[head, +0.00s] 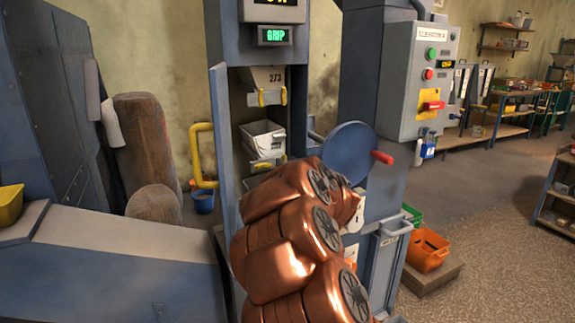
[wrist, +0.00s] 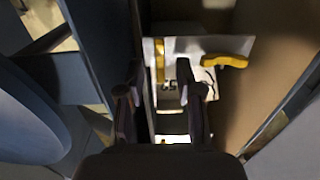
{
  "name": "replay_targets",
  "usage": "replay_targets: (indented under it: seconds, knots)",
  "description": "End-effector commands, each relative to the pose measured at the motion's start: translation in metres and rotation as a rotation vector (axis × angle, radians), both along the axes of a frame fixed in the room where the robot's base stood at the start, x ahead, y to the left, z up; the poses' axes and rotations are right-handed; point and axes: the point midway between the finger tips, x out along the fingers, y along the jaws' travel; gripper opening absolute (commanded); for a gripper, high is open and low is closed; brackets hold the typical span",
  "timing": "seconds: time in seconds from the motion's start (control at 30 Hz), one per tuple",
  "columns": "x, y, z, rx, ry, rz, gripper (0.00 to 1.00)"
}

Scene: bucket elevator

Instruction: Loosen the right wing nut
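A pale bucket (head: 262,132) hangs in the elevator opening, below another bucket marked 273 (head: 262,78). In the head view its right yellow wing nut (head: 284,158) looks upright and its left wing nut (head: 262,166) lies more sideways. The wrist view shows a bucket face (wrist: 190,48) with its number upside down. There one yellow wing nut (wrist: 159,60) stands lengthwise, in line with the gap between my fingers, and the other (wrist: 227,61) lies crosswise beyond the finger on the right. My gripper (wrist: 158,78) is open, with no clear contact. My arm hides it in the head view.
A blue round disc (head: 347,150) with a red handle (head: 382,157) is close to the right of the opening. A yellow handle (head: 203,155) stands out on the left. A control box (head: 425,80) is at right. A lit display reads GRIP (head: 273,36).

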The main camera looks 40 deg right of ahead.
Motion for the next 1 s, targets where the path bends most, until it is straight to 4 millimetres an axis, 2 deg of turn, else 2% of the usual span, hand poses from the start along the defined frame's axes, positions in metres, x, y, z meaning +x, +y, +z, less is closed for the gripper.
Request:
replay_targets:
  seconds: [0.1,0.37,0.7,1.0]
  knots:
    - [0.0059,-0.0019,-0.0008,0.001,0.0,0.0,0.35]
    - [0.0064,-0.0022,-0.0003,0.002,-0.001,-0.001,0.35]
    - [0.0062,-0.0022,-0.0003,0.001,0.0,0.0,0.0]
    - [0.0062,-0.0041,-0.0005,0.001,0.001,-0.001,0.0]
